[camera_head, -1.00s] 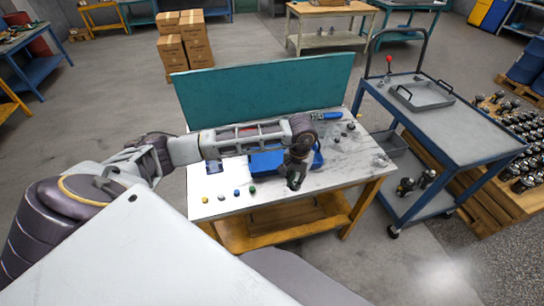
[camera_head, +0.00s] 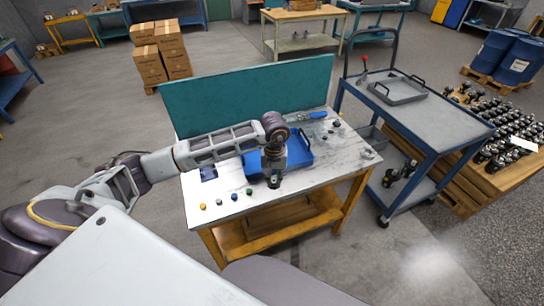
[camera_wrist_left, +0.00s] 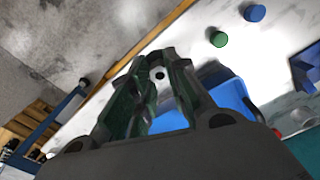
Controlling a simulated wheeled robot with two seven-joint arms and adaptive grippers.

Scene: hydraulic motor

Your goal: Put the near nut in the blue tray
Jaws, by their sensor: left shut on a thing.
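The blue tray (camera_head: 298,147) lies on the white-topped table, partly hidden behind my left arm; part of it also shows in the left wrist view (camera_wrist_left: 232,94). My left gripper (camera_head: 274,184) points down at the tray's front edge, in front of it in the picture. In the left wrist view the fingers (camera_wrist_left: 158,76) are shut on a small pale piece with a dark hole, which looks like the nut (camera_wrist_left: 159,73). I cannot tell the gripper's height above the table. My right gripper is not in view.
Small yellow (camera_head: 203,206), grey (camera_head: 219,202), blue (camera_head: 234,197) and green (camera_head: 249,191) pieces line the table's near left. Several small metal parts (camera_head: 335,124) lie at its right. A teal panel (camera_head: 250,92) stands behind. A trolley (camera_head: 425,115) is at the right.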

